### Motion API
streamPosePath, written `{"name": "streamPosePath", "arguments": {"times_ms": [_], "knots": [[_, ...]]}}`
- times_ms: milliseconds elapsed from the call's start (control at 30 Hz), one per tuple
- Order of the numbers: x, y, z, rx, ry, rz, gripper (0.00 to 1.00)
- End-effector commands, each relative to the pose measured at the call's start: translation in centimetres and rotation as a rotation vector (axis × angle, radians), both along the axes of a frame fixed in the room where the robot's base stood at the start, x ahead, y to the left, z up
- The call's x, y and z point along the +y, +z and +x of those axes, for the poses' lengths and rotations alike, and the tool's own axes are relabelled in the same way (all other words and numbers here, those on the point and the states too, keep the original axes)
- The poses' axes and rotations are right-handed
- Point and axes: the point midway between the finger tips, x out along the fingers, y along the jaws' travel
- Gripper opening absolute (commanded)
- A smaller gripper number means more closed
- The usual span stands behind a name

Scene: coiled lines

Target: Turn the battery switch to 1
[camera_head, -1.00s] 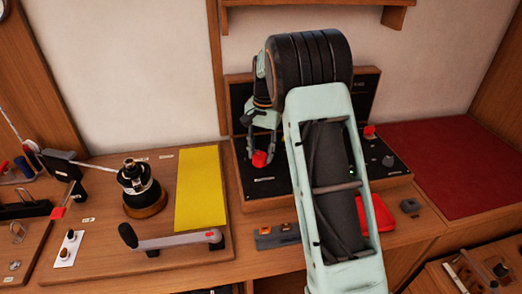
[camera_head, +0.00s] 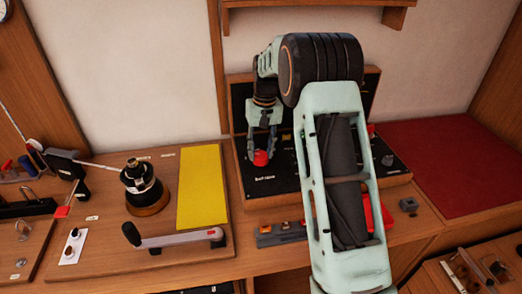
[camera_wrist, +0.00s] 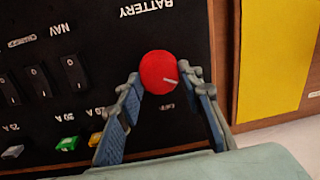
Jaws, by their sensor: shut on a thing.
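The battery switch is a round red knob (camera_head: 261,158) on the lower left of the black panel (camera_head: 264,185). In the wrist view the red knob (camera_wrist: 157,70) sits below the upside-down word BATTERY, with a short white mark pointing right. My gripper (camera_wrist: 163,78) has one blue-padded finger on each side of the knob and is shut on it. In the head view my gripper (camera_head: 262,150) reaches down to the knob from above. The small lettering beside the knob is too blurred to read, and my arm hides much of the panel.
A red mat (camera_head: 440,165) lies right.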

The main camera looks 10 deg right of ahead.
Motion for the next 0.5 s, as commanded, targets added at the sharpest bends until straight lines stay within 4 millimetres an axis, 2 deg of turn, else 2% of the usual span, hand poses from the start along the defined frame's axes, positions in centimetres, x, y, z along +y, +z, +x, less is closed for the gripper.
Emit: {"name": "streamPosePath", "arguments": {"times_ms": [433, 467, 500], "knots": [[-0.01, 0.11, 0.1, -0.004, 0.012, -0.001, 0.1], [-0.01, 0.11, 0.11, -0.004, 0.012, -0.001, 0.37], [-0.01, 0.11, 0.1, -0.004, 0.011, -0.001, 0.42]]}}
